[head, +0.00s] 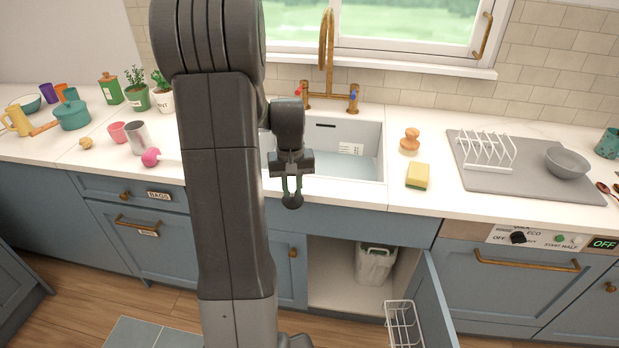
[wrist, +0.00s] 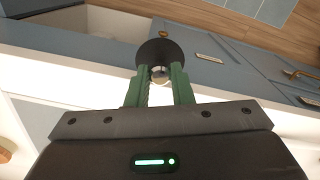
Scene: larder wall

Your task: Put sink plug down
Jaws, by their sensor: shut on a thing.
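My gripper (head: 292,186) hangs in front of the sink's front edge in the head view. It is shut on the sink plug (head: 292,202), a small dark round piece at the fingertips. In the wrist view the gripper's green fingers (wrist: 165,84) close on the plug (wrist: 159,50), whose black disc shows beyond the tips. The white sink (head: 367,166) is set in the counter under the brass tap. My arm hides its left part.
A yellow sponge (head: 417,176) and a wooden brush (head: 409,140) lie right of the sink. A grey drying mat (head: 480,185) holds a white rack (head: 487,150) and a bowl (head: 567,162). The cupboard door (head: 437,305) below stands open. Bare counter (head: 330,195) runs along the sink's front.

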